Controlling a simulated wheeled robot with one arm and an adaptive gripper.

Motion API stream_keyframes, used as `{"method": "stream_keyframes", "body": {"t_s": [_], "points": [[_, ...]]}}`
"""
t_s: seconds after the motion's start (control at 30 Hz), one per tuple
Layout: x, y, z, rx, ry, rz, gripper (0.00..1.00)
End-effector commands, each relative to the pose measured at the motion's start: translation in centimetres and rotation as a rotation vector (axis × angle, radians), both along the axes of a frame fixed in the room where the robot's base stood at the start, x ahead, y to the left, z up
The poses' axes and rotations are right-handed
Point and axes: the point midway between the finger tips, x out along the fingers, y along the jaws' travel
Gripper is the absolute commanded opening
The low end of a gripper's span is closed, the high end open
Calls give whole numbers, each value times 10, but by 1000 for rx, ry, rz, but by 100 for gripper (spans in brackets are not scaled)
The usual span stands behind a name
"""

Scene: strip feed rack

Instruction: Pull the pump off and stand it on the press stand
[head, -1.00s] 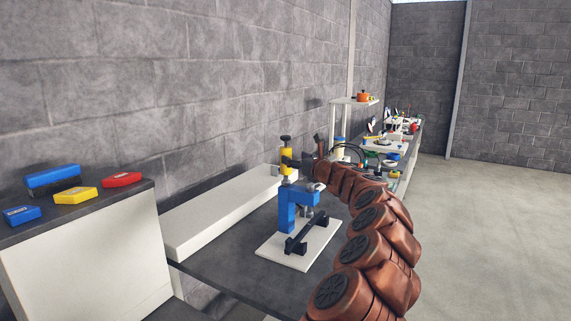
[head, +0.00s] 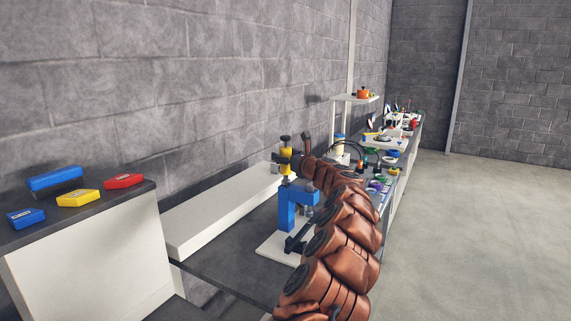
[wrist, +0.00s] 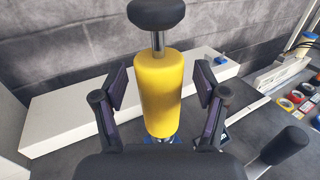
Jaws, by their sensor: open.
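The yellow pump (head: 285,164) with a black knob on top stands upright at the top of the blue press stand (head: 287,208). In the wrist view the yellow pump (wrist: 160,95) fills the middle, its knob on a short metal rod. My gripper (wrist: 160,88) is open, with one finger on each side of the yellow body; gaps show between the fingers and it. In the head view my gripper (head: 298,160) is just right of the pump and partly merges with it.
The stand's white base plate (head: 268,246) sits on a dark bench, partly behind my arm. A long white block (head: 215,210) lies along the wall. A black handle (wrist: 290,143) sticks up at right. Blue, yellow and red boxes lie on the left cabinet (head: 95,250).

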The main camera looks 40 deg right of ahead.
Motion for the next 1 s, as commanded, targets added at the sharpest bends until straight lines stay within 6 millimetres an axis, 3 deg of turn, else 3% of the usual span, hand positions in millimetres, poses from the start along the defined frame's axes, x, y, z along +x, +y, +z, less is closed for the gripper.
{"method": "stream_keyframes", "body": {"t_s": [0.1,0.8,1.0], "points": [[0,0,0,0,0,0,72],[-1,0,0,0,-1,0,0],[-1,0,1,0,-1,0,0]]}}
